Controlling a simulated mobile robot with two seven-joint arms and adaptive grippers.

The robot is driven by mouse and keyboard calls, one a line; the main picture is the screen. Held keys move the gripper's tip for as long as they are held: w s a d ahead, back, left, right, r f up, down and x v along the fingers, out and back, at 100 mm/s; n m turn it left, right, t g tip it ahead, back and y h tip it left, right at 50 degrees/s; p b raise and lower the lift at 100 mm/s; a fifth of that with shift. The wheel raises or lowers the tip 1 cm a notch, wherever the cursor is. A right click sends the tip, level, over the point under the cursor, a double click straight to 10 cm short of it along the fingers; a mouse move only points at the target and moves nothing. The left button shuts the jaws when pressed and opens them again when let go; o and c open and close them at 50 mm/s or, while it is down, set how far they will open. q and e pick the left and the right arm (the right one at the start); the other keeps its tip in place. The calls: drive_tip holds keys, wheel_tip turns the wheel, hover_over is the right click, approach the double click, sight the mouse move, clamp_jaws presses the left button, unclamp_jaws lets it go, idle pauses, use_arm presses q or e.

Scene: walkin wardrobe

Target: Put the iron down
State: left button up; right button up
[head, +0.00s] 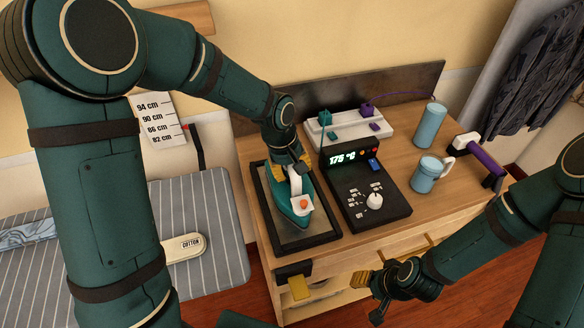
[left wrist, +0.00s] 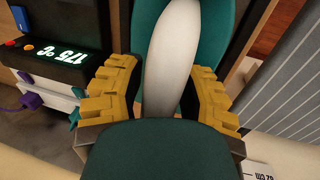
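The iron (head: 286,212) is teal with a white handle and an orange button on a white part. It lies flat within the dark-framed rest (head: 262,205) on the left of the wooden dresser top. My left gripper (head: 291,172) is at the rear of the iron from above, its yellow fingers on both sides of the white handle. In the left wrist view the gripper (left wrist: 165,85) is spread, with slim gaps showing beside the handle (left wrist: 168,55). The iron's underside is hidden. My right gripper (head: 369,295) is empty in front of the dresser, its fingers apart.
A black control box (head: 372,215) reading 175 °C stands right of the rest. Behind it is a white socket strip (head: 346,128) with plugs. Blue cups (head: 428,175) and a purple-handled tool (head: 480,163) are farther right. A striped ironing board (head: 215,215) with a COTTON label lies left.

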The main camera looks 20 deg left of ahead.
sight(283, 182)
use_arm(q)
wheel_tip(283, 182, up, 12)
drive_tip(key=s+a+p, duration=0.1)
drive_tip(key=a+p, duration=0.1)
drive_tip(key=shift+s+f, duration=0.15)
drive_tip(key=shift+s, duration=0.15)
idle(0.6)
